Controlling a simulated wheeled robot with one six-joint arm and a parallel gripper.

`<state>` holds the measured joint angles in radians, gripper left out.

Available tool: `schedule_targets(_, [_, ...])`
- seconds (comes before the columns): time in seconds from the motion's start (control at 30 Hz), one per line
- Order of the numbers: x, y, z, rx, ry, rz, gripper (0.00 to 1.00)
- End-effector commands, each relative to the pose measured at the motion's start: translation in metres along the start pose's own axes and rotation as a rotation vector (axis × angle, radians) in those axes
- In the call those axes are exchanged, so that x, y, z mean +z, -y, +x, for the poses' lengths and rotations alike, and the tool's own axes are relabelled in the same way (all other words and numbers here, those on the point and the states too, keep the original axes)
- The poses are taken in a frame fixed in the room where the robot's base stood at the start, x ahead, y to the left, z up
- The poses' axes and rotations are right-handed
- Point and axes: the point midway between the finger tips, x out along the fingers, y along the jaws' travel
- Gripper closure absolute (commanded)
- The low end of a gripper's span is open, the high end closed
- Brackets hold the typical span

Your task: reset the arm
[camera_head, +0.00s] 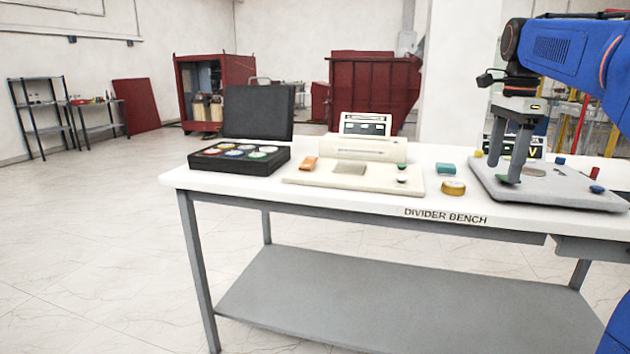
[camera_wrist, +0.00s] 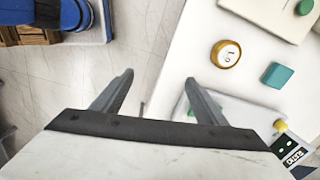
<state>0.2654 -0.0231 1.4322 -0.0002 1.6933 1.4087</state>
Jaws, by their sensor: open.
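My gripper (camera_head: 516,158) hangs from my blue arm at the right of the head view, its fingers pointing down over the left part of the grey plate device (camera_head: 545,194). In the wrist view, the two fingers of my gripper (camera_wrist: 160,92) are spread apart with nothing between them. The bench edge and the floor show past the fingers. In the head view I cannot tell how high the fingertips are above the plate.
The white bench (camera_head: 375,197) carries an open black case (camera_head: 238,160) with coloured discs, a cream device (camera_head: 355,172), a teal block (camera_head: 446,169) and a yellow-rimmed disc (camera_head: 453,188). The grey plate bears several coloured knobs. The floor (camera_head: 90,250) left of the bench is clear.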

Motion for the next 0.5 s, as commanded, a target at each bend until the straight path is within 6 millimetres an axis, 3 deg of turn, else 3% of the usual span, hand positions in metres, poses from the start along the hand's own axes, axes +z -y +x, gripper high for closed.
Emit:
schedule_targets(0.27, [0.024, -0.04, 0.019, -0.048, -0.01, -0.216, 0.33])
schedule_targets(0.5, [0.053, -0.098, 0.057, -0.117, -0.038, -0.538, 0.33])
